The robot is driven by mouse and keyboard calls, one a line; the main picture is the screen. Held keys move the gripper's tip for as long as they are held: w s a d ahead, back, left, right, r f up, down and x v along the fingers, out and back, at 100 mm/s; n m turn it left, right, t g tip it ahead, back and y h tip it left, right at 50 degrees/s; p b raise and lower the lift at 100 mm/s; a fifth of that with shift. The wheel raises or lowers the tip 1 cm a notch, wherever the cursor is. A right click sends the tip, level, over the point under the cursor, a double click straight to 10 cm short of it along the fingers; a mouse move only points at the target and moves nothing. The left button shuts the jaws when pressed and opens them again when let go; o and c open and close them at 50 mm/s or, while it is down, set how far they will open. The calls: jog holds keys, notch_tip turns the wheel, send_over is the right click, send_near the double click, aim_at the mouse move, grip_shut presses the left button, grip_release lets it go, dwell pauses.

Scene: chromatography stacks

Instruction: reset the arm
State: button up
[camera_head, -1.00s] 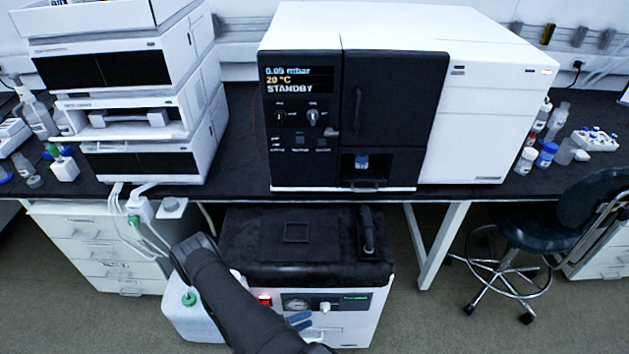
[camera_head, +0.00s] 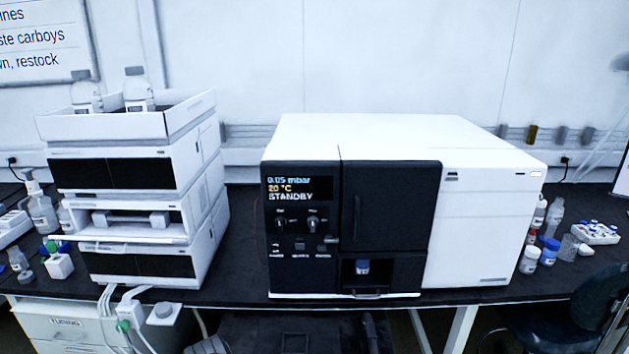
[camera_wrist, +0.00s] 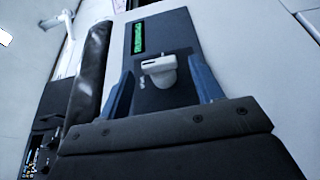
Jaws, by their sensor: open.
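Beyond the fingers is a dark panel with a green display (camera_wrist: 138,38) and a white knob (camera_wrist: 160,68). I cannot tell whether the fingers touch the panel. In the head view the gripper is out of sight; only a small dark piece of my arm shows at the bottom edge.
The white instrument (camera_head: 490,220) stands on the black bench, reading STANDBY, with a vial in its bay. The module stack (camera_head: 118,215) stands left, with bottles in its top tray. Small bottles (camera_head: 549,250) stand right. Part of a stool (camera_head: 595,315) shows lower right.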

jog(key=v, duration=1.7)
jog(key=w+d+r+m+g+y, duration=0.1)
jog(key=w+d+y, duration=0.2)
jog(key=d+y, duration=0.2)
jog(key=w+d+r+m+g+y, duration=0.1)
jog(key=d+y, duration=0.4)
jog(key=d, duration=0.7)
jog(key=shift+w+d+r+m+y, duration=0.3)
jog(key=shift+w+m, duration=0.3)
jog(key=shift+w, duration=0.65)
jog(key=shift+y, duration=0.3)
dwell(0.5)
